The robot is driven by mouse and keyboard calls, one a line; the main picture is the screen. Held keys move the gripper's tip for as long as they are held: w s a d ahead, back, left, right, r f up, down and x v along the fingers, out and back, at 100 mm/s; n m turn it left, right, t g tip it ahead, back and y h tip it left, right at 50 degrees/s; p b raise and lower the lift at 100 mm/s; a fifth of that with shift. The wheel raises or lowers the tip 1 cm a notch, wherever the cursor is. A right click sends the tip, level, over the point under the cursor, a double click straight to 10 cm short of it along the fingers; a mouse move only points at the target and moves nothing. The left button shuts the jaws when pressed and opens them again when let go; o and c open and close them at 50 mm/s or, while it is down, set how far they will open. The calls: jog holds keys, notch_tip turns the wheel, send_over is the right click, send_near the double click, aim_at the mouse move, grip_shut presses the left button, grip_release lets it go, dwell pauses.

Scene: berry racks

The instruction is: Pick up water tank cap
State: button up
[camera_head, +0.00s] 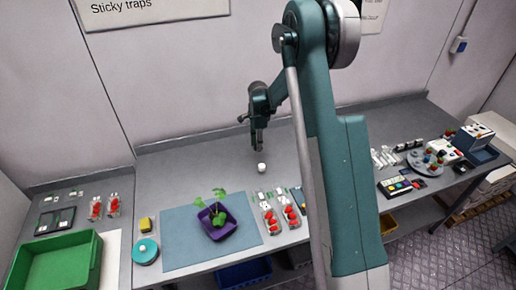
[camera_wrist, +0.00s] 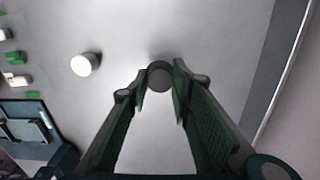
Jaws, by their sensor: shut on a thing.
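My gripper (camera_head: 259,148) points down above the back middle of the bench. In the wrist view, my gripper (camera_wrist: 161,82) has its two green-lined fingers closed in on a small dark grey round piece, the water tank cap (camera_wrist: 160,76), at the fingertips. The fingers hide part of its sides, and it is too small to make out in the head view. A small white cylinder (camera_head: 262,167) stands on the bench just in front of the gripper. It also shows in the wrist view (camera_wrist: 84,65), apart from the fingers.
A blue mat (camera_head: 180,249) carries a purple pot (camera_head: 229,232) with a plant. Packs of red berries (camera_head: 270,219) lie to its right. A green crate (camera_head: 88,262) is at the far left. The bench behind the mat is mostly clear.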

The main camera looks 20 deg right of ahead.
jog(key=shift+r, duration=3.45)
